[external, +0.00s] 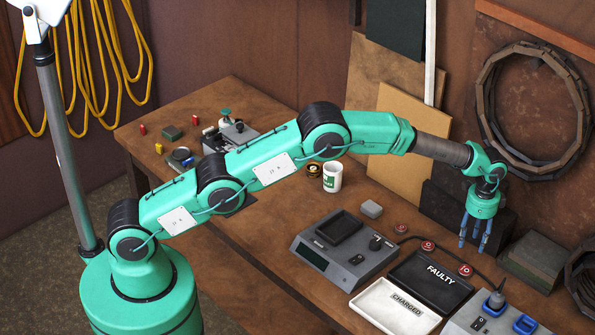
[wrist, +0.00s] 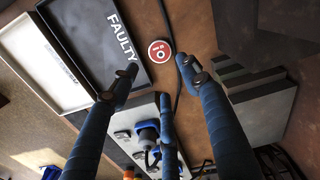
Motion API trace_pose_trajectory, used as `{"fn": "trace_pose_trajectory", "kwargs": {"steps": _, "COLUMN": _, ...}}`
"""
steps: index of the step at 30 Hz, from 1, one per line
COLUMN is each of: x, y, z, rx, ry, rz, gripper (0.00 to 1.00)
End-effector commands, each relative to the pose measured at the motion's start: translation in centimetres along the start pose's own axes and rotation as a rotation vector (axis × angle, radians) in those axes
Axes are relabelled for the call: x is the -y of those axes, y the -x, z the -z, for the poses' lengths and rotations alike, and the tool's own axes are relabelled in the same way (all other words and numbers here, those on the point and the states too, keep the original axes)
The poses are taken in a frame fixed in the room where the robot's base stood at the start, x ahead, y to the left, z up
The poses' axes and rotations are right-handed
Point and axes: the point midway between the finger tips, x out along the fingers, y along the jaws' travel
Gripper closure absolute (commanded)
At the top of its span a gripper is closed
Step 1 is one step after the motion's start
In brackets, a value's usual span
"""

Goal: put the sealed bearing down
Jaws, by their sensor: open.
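My gripper (external: 473,246) has blue fingers, spread apart, above the right part of the bench. Its fingers also show in the wrist view (wrist: 150,84), with nothing held between them. A red disc with a white pattern (external: 466,270) lies on the bench by the corner of the FAULTY tray, below my gripper; it also shows in the wrist view (wrist: 160,50), beyond the fingertips. Similar red pieces (external: 428,246) lie farther left. I cannot tell which thing, if any of these, is the sealed bearing.
The black FAULTY tray (external: 430,283) adjoins the white CHARGED tray (external: 392,308). A grey box with blue fittings (external: 497,303) stands at the front right. A grey scale-like device (external: 343,248) and a white mug (external: 332,176) stand left. Dark blocks (external: 535,258) stand right; a cable crosses nearby.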

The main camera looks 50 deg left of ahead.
Motion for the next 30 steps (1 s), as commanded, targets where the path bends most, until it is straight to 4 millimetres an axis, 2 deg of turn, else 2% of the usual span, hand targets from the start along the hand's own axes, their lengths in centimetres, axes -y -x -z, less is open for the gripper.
{"fn": "trace_pose_trajectory", "kwargs": {"steps": 14, "x": 0.0, "y": 0.0, "z": 0.0, "rx": 0.000, "ry": 0.000, "rz": 0.000, "gripper": 0.53}}
{"fn": "trace_pose_trajectory", "kwargs": {"steps": 19, "x": 0.3, "y": 0.8, "z": -0.4, "rx": -0.004, "ry": 0.009, "rz": 0.003, "gripper": 0.53}}
{"fn": "trace_pose_trajectory", "kwargs": {"steps": 23, "x": 0.9, "y": 2.8, "z": -1.4, "rx": -0.012, "ry": 0.031, "rz": 0.008, "gripper": 0.53}}
{"fn": "trace_pose_trajectory", "kwargs": {"steps": 30, "x": 2.4, "y": 9.0, "z": -5.3, "rx": -0.039, "ry": 0.106, "rz": 0.027, "gripper": 0.53}}
